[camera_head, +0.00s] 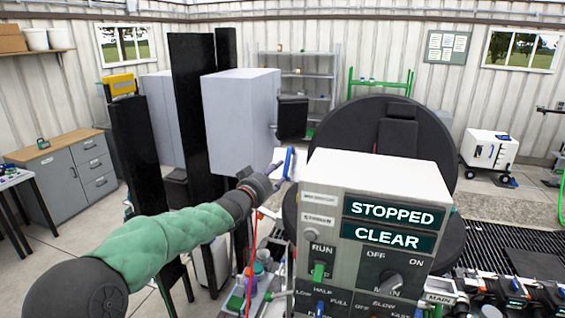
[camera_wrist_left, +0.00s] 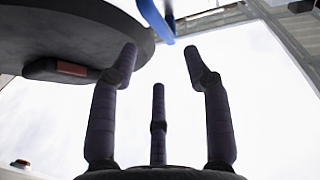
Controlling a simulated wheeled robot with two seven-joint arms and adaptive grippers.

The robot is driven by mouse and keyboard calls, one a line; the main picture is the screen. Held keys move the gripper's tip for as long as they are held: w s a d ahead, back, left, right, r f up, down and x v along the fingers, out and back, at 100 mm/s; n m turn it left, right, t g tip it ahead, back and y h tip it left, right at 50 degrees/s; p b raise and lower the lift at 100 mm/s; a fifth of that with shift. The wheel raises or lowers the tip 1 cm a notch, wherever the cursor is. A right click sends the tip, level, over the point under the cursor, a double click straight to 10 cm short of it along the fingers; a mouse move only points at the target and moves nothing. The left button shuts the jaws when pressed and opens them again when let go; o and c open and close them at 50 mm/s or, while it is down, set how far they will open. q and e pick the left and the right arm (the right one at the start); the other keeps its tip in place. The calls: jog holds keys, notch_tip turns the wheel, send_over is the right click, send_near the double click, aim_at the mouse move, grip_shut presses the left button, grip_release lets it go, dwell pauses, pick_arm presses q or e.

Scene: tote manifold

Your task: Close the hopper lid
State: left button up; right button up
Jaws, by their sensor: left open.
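A large black round disc, seemingly the hopper lid (camera_head: 345,125), stands raised behind the grey control box, which hides part of it. A dark round plate also fills the upper left of the left wrist view (camera_wrist_left: 60,40); I cannot tell whether it is the same disc. A blue bar (camera_head: 289,163) stands by my left gripper (camera_head: 277,177), left of the disc. A blue bar also shows at the top of the left wrist view (camera_wrist_left: 157,22), beyond my open, spread fingers (camera_wrist_left: 165,70). Nothing is between the fingers. My right gripper is not in view.
The control box (camera_head: 325,225) reads STOPPED and CLEAR and carries switches. Tall black panels (camera_head: 190,110) and a grey cabinet (camera_head: 240,120) stand behind my left arm. A workbench (camera_head: 70,170) is at the left, a white wheeled cart (camera_head: 490,152) at the right.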

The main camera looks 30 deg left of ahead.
aim_at(288, 161)
pick_arm(q)
jog(key=w+p, duration=0.1)
jog(key=w, duration=0.6)
jog(key=w+p, duration=0.1)
jog(key=w, duration=0.2)
jog(key=shift+w+a+p, duration=0.15)
jog(key=shift+a+p, duration=0.15)
jog(key=shift+a, duration=0.1)
grip_shut()
